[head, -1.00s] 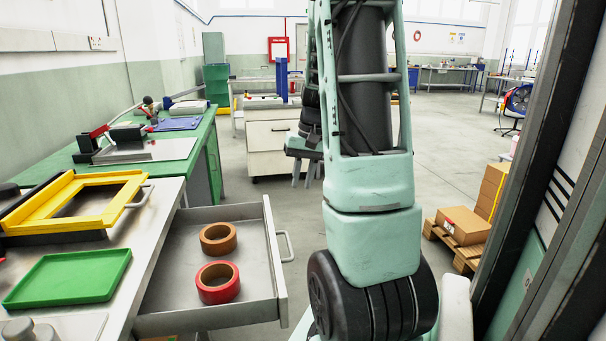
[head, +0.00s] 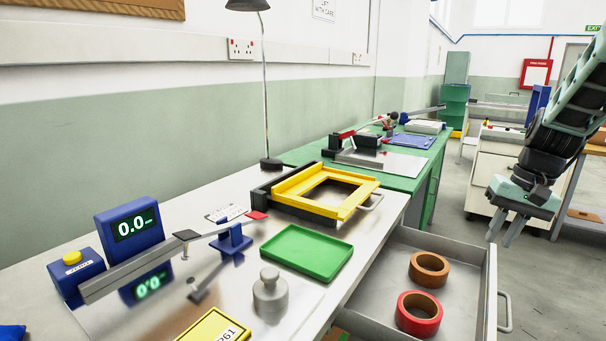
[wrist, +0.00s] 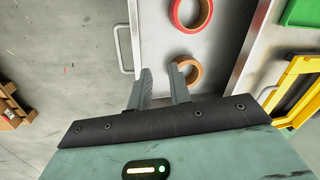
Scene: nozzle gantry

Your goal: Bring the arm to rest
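My gripper (head: 504,230) hangs at the right in the head view, fingers pointing down, beyond the open drawer and apart from it. In the wrist view (wrist: 160,78) its two fingers stand apart with nothing between them. The open drawer (head: 458,254) holds a brown tape roll (head: 429,269) and a red tape roll (head: 418,313). In the wrist view the brown roll (wrist: 187,71) lies beyond the right fingertip, with the red roll (wrist: 178,14) above it.
The steel bench (head: 372,243) carries a green tray (head: 306,252), a yellow frame (head: 345,202), a grey weight (head: 269,293) and a blue readout (head: 133,226) showing 0.0. A green bench (head: 407,180) stands behind.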

